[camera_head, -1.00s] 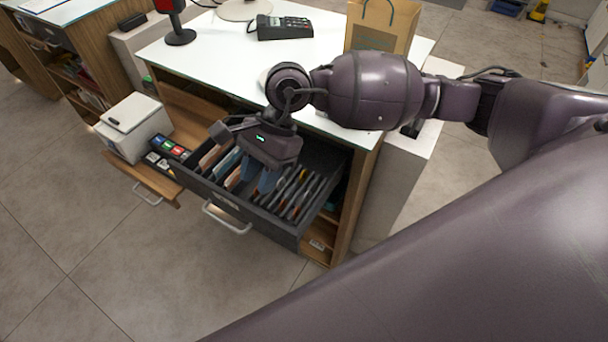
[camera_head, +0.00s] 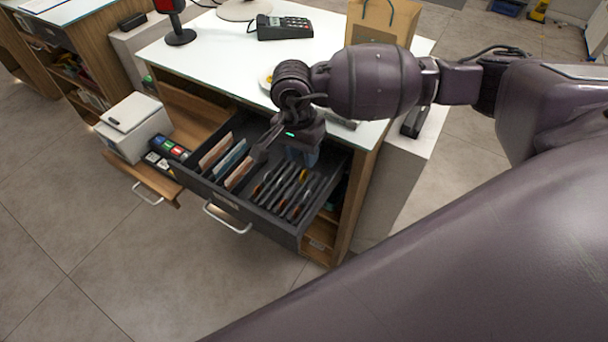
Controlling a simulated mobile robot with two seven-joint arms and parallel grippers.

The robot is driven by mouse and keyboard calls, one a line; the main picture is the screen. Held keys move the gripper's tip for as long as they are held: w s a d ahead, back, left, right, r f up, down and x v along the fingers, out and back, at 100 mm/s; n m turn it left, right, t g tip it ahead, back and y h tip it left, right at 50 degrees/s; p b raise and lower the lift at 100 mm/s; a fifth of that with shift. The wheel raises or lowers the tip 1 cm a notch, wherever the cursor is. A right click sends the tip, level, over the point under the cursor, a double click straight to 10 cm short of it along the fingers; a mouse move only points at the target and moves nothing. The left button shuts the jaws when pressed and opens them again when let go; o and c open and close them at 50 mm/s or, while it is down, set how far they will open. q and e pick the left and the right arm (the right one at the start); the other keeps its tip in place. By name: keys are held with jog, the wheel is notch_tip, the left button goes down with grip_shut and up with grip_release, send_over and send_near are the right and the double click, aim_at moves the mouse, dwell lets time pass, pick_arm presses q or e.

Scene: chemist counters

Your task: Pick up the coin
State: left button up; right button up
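The black cash drawer (camera_head: 214,190) is pulled out below the white counter. Its right section has several narrow coin slots (camera_head: 280,190) with small coppery and yellowish items, too small to tell a single coin apart. My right gripper (camera_head: 302,158) points down over the back right of the drawer, behind the slots. Its bluish fingertips are small and partly hidden, so I cannot tell whether they are open or hold a coin. My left gripper is not in view.
Banknotes (camera_head: 228,160) stand in the drawer's left section. A card terminal (camera_head: 284,27), a paper bag (camera_head: 383,22) and a partly hidden dish (camera_head: 265,80) are on the counter (camera_head: 215,62). A white printer (camera_head: 133,126) stands at left. The floor in front is clear.

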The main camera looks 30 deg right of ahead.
aim_at(304, 177)
jog(key=f, duration=0.5)
jog(key=shift+s+a, duration=0.1)
jog(key=shift+s, duration=0.1)
grip_shut()
